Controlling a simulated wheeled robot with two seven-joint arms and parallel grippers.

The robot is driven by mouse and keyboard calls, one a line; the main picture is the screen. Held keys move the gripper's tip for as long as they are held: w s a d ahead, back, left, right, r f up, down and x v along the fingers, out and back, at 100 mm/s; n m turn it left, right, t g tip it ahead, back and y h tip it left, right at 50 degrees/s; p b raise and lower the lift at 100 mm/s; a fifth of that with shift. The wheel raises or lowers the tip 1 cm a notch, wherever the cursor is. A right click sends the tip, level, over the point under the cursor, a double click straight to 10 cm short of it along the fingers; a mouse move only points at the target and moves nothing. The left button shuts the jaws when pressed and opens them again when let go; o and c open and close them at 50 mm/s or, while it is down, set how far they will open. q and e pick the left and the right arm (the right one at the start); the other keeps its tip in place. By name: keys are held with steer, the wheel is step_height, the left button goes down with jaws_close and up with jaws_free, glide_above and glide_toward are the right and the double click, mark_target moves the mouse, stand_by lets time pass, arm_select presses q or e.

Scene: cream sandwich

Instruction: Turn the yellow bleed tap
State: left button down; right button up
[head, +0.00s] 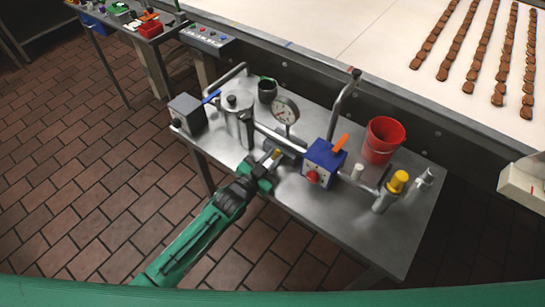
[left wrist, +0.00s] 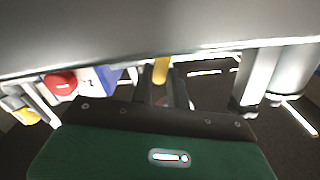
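A small yellow tap handle (head: 276,153) sits on the pipework in the middle of the metal bench, in front of the pressure gauge. My left gripper (head: 268,162) reaches it from the front left. In the left wrist view the yellow handle (left wrist: 160,70) shows at the tips of my left gripper (left wrist: 160,85). The two fingers stand apart, one on each side of it; I cannot tell whether they touch it. A larger yellow cap (head: 398,181) stands on a fitting at the bench's right. My right gripper is out of view.
On the bench (head: 330,230) stand a blue box (head: 323,160) with an orange lever and red knob, a red bucket (head: 383,139), a pressure gauge (head: 286,109), a steel canister (head: 236,118) and a grey box (head: 188,113). A conveyor (head: 370,40) runs behind. The bench's front is bare.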

arm_select(q)
steer(key=shift+w+a+r+n, duration=0.1)
steer(key=shift+a+n, duration=0.05)
steer(key=shift+n, duration=0.45)
steer(key=c, duration=1.4)
jaws_free()
steer(key=shift+o, duration=0.2)
